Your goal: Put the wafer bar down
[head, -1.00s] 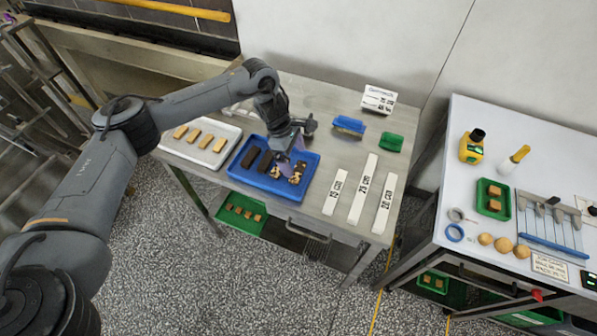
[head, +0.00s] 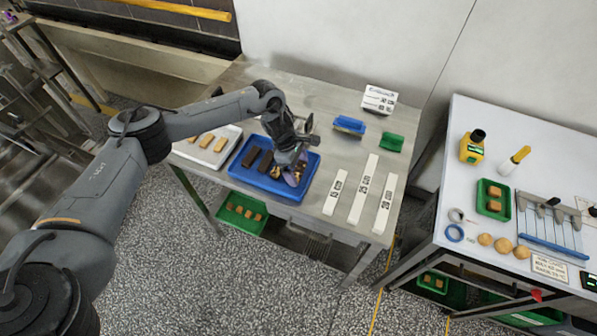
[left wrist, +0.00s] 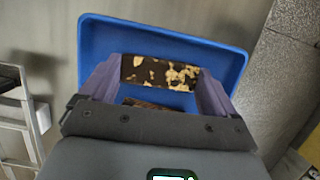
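A dark wafer bar with pale mottled patches (left wrist: 158,72) spans my left gripper (left wrist: 160,78) in the left wrist view. The purple fingers meet its two ends, so the gripper looks shut on it lengthwise. The bar is low inside the blue tray (left wrist: 165,32); whether it rests on the tray floor I cannot tell. In the head view, my left gripper (head: 291,172) is over the right half of the blue tray (head: 250,185) and partly hides the mottled bars. A second brown bar (left wrist: 145,103) lies parallel in the wrist view. My right gripper is not in view.
Dark bars (head: 257,160) lie in the tray's left half. A white tray with pale bars (head: 228,140) stands to the left.

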